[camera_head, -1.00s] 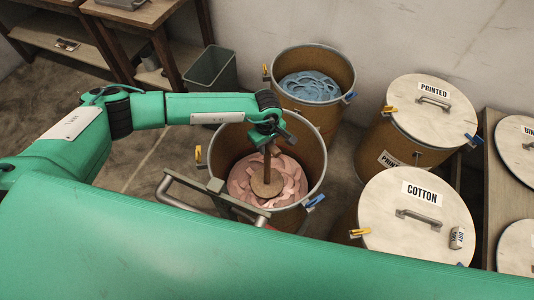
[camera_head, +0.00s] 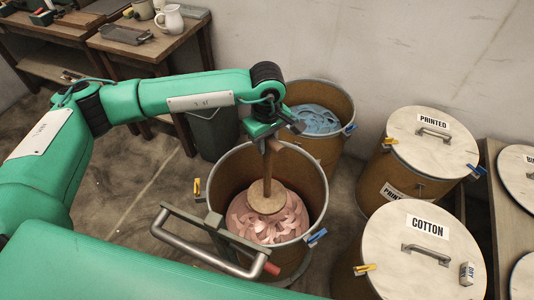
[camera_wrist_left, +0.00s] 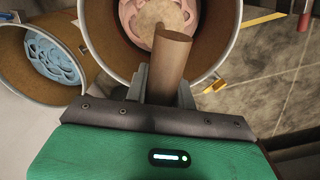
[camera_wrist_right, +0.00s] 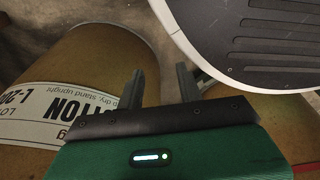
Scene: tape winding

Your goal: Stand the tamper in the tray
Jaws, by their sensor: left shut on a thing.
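The tamper (camera_head: 267,201) is a brown wooden handle with a round disc at its lower end. It hangs upright inside an open drum (camera_head: 215,207), over pink scraps (camera_head: 270,228); whether the disc touches them is unclear. My left gripper (camera_head: 270,137) is shut on the top of the handle, above the drum. In the left wrist view the handle (camera_wrist_left: 172,55) stands between its fingers (camera_wrist_left: 162,84). A dark shallow tray (camera_head: 127,34) lies on the table at upper left. My right gripper (camera_wrist_right: 159,88) shows only in its wrist view, with its fingers apart and empty.
A drum of blue scraps (camera_head: 318,117) stands behind. Lidded drums marked PRINTED (camera_head: 405,150) and COTTON (camera_head: 400,240) stand at right. A green bin (camera_head: 213,132) is left of the drums. A white jug (camera_head: 171,18) stands beside the tray.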

